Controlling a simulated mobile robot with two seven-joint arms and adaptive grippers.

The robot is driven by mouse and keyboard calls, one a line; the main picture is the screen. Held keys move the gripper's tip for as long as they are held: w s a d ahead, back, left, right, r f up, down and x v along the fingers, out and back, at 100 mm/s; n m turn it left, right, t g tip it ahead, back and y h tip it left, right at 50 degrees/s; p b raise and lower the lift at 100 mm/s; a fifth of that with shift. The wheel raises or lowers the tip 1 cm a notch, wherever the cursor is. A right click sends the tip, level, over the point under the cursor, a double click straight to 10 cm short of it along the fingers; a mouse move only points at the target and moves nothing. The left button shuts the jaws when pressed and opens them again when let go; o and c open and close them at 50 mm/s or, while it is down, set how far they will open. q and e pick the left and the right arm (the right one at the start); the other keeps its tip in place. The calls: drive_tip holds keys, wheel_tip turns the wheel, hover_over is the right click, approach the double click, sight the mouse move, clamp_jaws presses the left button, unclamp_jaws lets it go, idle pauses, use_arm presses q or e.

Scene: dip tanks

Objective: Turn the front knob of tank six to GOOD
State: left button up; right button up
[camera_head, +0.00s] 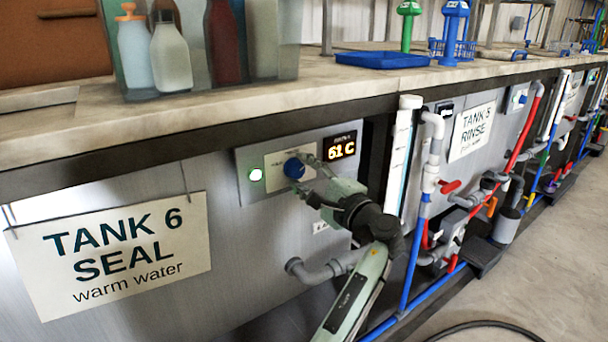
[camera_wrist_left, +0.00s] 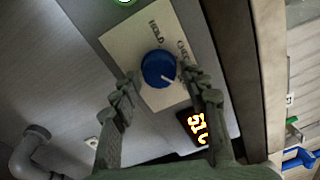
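The blue front knob (camera_head: 293,168) sits on a cream plate on the tank six control panel. In the left wrist view the knob (camera_wrist_left: 158,66) has a white pointer mark aimed toward the lower right. The word HOLD reads above it, and CHECK seems to read at its right; I cannot make out GOOD. My left gripper (camera_head: 306,174) is at the panel, in front of the knob. My right gripper is not in view.
The TANK 6 SEAL sign (camera_head: 115,255) hangs at lower left. A grey pipe (camera_head: 325,270) juts out below. A clear bin of bottles (camera_head: 205,45) stands on the counter.

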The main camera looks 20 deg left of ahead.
use_arm(q)
drive_tip(key=shift+o, duration=0.5)
drive_tip(key=v, duration=0.7)
drive_tip(key=shift+s+d, duration=0.2)
